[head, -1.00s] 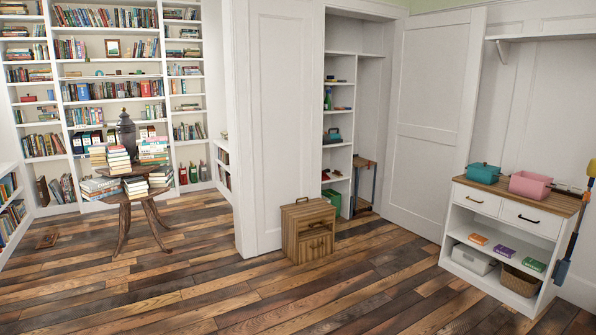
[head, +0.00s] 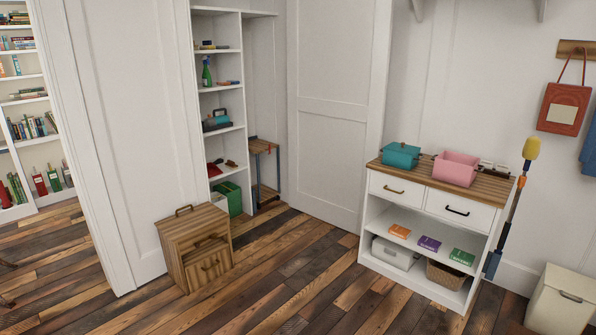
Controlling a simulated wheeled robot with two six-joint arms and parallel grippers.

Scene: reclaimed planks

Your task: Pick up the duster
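A long-handled tool with a yellow fluffy-looking head, which looks like the duster (head: 531,148), stands upright and slightly tilted at the right side of the white cabinet. Its dark pole runs down beside the cabinet's edge. A blue piece (head: 492,263) shows at the lower end, near the floor; I cannot tell whether it belongs to the same tool. Neither of my grippers is in view.
A cream bin (head: 560,303) stands at the lower right. A wooden drawer box (head: 194,247) stands at the left. The plank floor (head: 290,270) between is clear.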

